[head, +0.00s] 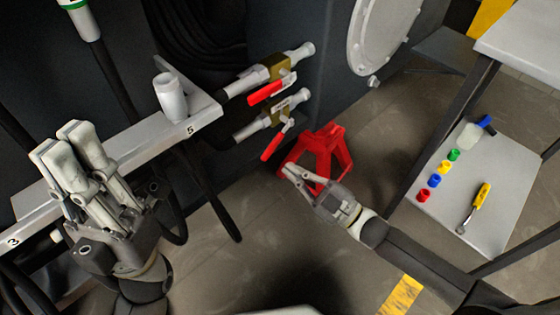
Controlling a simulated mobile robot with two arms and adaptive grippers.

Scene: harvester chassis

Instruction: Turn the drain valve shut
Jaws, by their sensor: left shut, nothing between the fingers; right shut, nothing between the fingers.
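Two brass-bodied valves sit in pipes on the dark chassis wall: an upper valve (279,68) and a lower valve (270,119). Each has a red lever and a small tag I cannot read, so I cannot tell which is the drain valve. The upper lever (265,93) lies roughly along its pipe; the lower lever (273,145) slants down, across its pipe. My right gripper (291,171) is shut and empty, just below the lower lever's tip; I cannot tell the depth gap. My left gripper (70,140) is shut and empty at the left, well apart from both valves.
A red jack stand (335,140) stands on the floor behind my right gripper. A pale rail (130,140) with a white cup-like holder (171,98) runs left of the valves. A grey shelf (485,205) with coloured caps and a yellow-handled tool is at right.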

